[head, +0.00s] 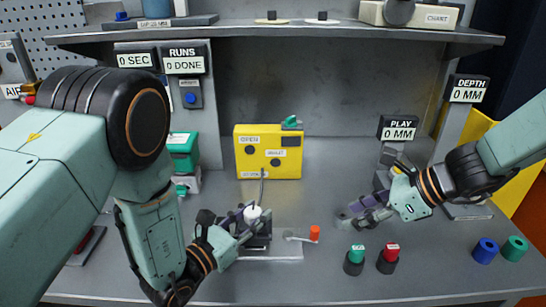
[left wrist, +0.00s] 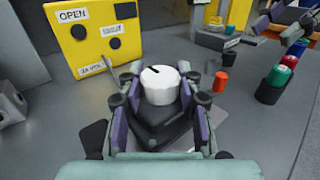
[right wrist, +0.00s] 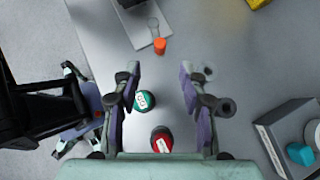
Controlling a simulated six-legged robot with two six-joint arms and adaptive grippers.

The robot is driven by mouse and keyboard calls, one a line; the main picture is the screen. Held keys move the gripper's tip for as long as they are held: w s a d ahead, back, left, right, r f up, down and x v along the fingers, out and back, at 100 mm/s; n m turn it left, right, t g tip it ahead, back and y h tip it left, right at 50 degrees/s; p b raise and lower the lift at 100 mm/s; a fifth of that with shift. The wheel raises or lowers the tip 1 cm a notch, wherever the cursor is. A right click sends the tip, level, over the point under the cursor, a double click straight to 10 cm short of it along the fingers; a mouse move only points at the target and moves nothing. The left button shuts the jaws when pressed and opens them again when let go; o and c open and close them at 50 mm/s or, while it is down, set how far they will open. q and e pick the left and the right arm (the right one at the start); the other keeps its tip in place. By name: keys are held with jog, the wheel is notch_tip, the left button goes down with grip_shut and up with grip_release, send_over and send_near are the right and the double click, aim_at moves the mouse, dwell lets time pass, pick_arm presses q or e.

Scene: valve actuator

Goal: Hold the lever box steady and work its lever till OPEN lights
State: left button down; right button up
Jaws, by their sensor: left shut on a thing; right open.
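The lever box (left wrist: 155,122) is dark with a white knob (left wrist: 160,84) on top; in the head view it is partly hidden by my left gripper (head: 246,224). That gripper is shut on the box, one finger on each side. The lever (head: 298,239) points right from the box and ends in an orange tip (head: 314,233). My right gripper (head: 358,215) is open and empty, right of the orange tip and apart from it. The yellow panel (head: 292,168) behind has an OPEN label and dark, unlit lamps.
A PLAY gauge (head: 398,128) stands behind my right gripper. A cable runs from panel to box.

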aim_at(316, 229)
jog(key=shift+a+f, duration=0.1)
jog(key=x, duration=1.2)
grip_shut()
dwell(0.4)
dwell(0.3)
